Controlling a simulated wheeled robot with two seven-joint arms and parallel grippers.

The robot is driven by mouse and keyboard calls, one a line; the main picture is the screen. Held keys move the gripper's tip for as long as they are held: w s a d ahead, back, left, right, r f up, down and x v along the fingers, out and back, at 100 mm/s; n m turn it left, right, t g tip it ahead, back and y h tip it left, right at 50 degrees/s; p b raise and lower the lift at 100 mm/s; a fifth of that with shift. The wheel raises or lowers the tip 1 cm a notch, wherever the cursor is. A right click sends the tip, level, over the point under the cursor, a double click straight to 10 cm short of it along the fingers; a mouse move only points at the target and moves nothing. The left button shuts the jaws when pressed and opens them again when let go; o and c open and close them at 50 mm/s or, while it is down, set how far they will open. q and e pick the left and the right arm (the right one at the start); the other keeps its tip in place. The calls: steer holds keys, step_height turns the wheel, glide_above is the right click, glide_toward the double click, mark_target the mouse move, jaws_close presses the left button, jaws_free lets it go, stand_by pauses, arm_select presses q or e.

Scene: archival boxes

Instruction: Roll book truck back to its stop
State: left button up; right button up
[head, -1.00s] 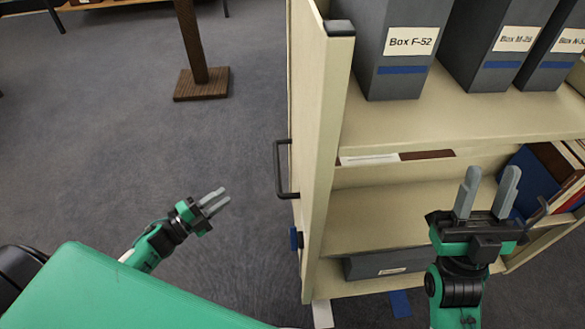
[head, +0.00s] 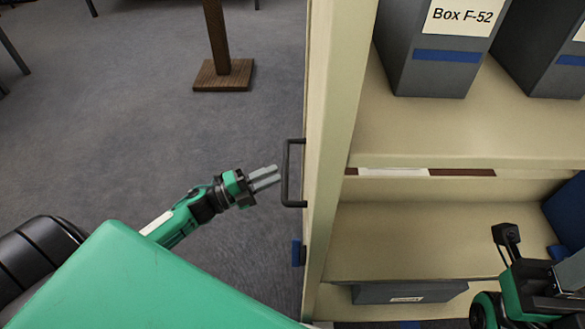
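The cream book truck (head: 333,130) stands on the right and shows its end panel and shelves. A dark vertical handle (head: 287,172) sticks out from the left side of its end panel. My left gripper (head: 265,178) is just left of the handle, pointing at it, with a small gap visible between them. Its two grey fingers lie close together with a thin line between them, so its opening is hard to judge. My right gripper (head: 560,275) is at the lower right edge in front of the lower shelf, partly cut off, its fingertips unclear. The truck's stop is not identifiable.
Grey boxes, one labelled Box F-52 (head: 437,75), stand on the upper shelf. A flat grey box (head: 408,292) lies low in the truck. A blue piece (head: 297,253) sits on the panel below the handle. A wooden post with a square base (head: 223,76) stands behind on open carpet.

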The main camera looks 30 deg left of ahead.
arm_select(q)
steer(key=b+x, duration=0.1)
steer(key=x, duration=0.5)
steer(key=shift+w+d, duration=0.2)
steer(key=shift+r, duration=0.1)
jaws_close()
